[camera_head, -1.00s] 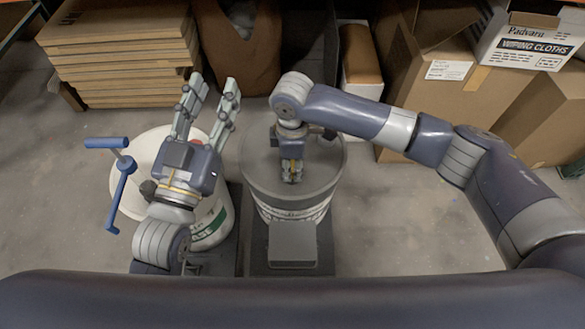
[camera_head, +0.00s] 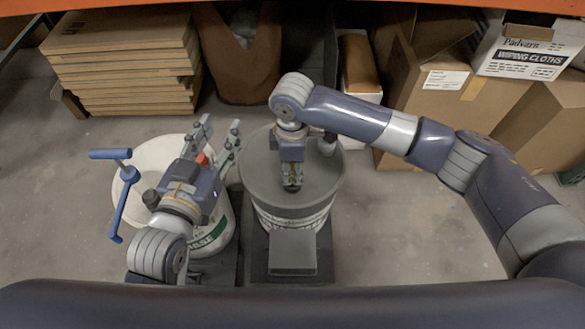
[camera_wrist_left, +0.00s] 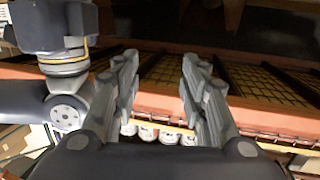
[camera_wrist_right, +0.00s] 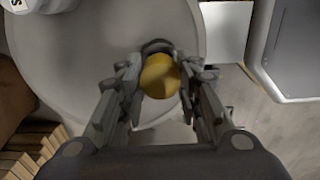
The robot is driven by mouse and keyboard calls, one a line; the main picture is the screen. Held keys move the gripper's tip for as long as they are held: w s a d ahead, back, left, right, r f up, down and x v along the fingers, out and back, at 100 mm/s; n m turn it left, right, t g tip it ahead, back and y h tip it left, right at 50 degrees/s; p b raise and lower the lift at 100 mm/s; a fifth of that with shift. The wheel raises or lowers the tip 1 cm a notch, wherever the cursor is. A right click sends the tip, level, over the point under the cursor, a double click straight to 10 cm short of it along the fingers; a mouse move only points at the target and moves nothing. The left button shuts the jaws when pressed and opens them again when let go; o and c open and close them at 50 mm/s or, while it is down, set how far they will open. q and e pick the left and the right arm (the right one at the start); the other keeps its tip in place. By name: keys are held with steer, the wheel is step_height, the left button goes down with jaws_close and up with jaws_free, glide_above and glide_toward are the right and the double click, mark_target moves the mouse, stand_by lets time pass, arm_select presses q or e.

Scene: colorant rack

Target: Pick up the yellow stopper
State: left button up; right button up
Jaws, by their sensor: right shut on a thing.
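The yellow stopper (camera_wrist_right: 160,77) is a round yellow piece in the right wrist view, with a dark ring behind it. My right gripper (camera_head: 292,187) is shut on it, one finger at each side, as the right wrist view (camera_wrist_right: 158,88) shows. In the head view this gripper points down over the grey lid of the middle bucket (camera_head: 258,155), and the stopper cannot be made out. I cannot tell whether the stopper touches the lid. My left gripper (camera_head: 221,128) is open and empty above the white bucket (camera_head: 150,155); its spread fingers also show in the left wrist view (camera_wrist_left: 159,75).
A blue crank handle (camera_head: 122,190) stands at the white bucket's left. A small grey platform (camera_head: 292,250) sits before the middle bucket. Stacked brown boards (camera_head: 120,60) and cardboard boxes (camera_head: 430,80) stand behind. An orange shelf (camera_wrist_left: 160,103) with white containers shows in the left wrist view.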

steer(key=s, duration=0.1)
steer(key=s+r+p, duration=0.1)
steer(key=shift+s+a, duration=0.3)
steer(key=shift+a, duration=0.1)
arm_select(q)
steer(key=s+a+f+g+y+p, duration=0.1)
steer(key=s+a+f+g, duration=0.2)
steer(key=s+f+g, duration=0.3)
steer(key=s+a+f+g+y+p, duration=0.2)
steer(key=s+f+g, duration=0.4)
steer(key=s+f, duration=0.3)
steer(key=shift+s+a+f+n+g+y+p, duration=0.2)
steer(key=shift+s+a+n+g+y+p, duration=0.15)
steer(key=shift+s+a, duration=0.75)
arm_select(e)
steer(key=s+a+r, duration=0.1)
steer(key=s+a, duration=0.2)
steer(key=s, duration=0.9)
steer(key=shift+s+a, duration=0.25)
steer(key=shift+s, duration=0.1)
